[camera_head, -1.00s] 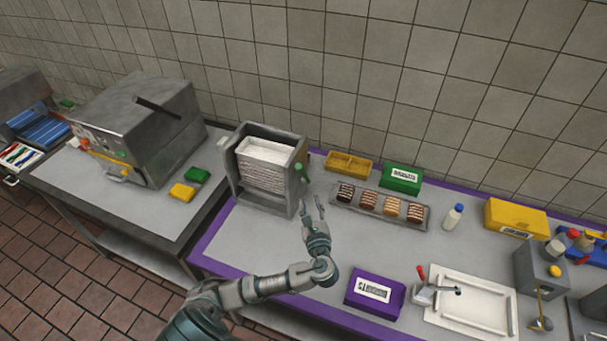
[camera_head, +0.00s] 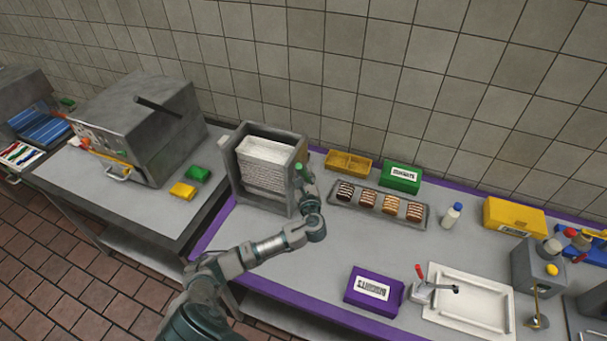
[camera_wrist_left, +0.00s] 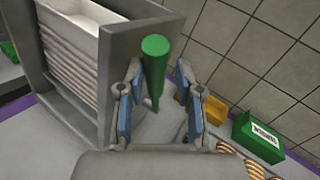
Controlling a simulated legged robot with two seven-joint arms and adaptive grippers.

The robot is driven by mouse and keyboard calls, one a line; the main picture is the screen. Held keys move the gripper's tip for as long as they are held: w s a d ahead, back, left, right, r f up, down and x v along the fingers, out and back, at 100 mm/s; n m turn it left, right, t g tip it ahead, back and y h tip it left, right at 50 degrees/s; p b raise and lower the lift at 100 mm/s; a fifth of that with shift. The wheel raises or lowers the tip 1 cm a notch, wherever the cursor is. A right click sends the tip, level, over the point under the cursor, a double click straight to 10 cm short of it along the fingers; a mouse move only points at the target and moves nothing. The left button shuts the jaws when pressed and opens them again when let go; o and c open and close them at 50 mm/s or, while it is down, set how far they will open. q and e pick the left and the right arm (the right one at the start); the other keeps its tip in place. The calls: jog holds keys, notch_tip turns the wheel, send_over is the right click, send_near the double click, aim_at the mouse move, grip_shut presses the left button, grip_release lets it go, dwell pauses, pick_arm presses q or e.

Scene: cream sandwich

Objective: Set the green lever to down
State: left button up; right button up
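The green lever (camera_head: 299,169) is on the right side of the grey dispenser (camera_head: 233,172), which holds a white stack. In the left wrist view the lever (camera_wrist_left: 154,66) shows as a green rod with its rounded end towards the camera. My left gripper (camera_head: 304,180) is at the dispenser's right side, close to the lever. In the left wrist view its fingers (camera_wrist_left: 160,95) are apart, one on each side of the lever, with gaps visible. My right gripper is not in view.
A tray of dessert slices (camera_head: 378,207), a yellow bin (camera_head: 348,163) and a green box (camera_head: 401,178) stand right of the dispenser. A purple box (camera_head: 373,290) lies near the front edge. The counter between is clear.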

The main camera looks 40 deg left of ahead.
pick_arm(q)
jog(key=c, duration=0.4)
jog(key=shift+s+a, duration=0.15)
jog(key=shift+a, duration=0.05)
grip_shut()
jog(key=shift+a, duration=0.15)
jog(key=shift+s+d+f+b, duration=0.2)
jog(key=shift+f+b, duration=0.2)
jog(key=shift+b, duration=0.15)
pick_arm(e)
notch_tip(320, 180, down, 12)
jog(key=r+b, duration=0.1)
jog(key=b, duration=1)
pick_arm(q)
jog(key=s+d+f+n+t+y+b, duration=0.1)
jog(key=s+f+n+t+y+b, duration=0.1)
jog(key=s+f+n+y+b, duration=0.3)
jog(key=shift+s+d+f+t+y, duration=0.25)
jog(key=shift+s+f+t, duration=0.2)
jog(key=shift+f, duration=1.15)
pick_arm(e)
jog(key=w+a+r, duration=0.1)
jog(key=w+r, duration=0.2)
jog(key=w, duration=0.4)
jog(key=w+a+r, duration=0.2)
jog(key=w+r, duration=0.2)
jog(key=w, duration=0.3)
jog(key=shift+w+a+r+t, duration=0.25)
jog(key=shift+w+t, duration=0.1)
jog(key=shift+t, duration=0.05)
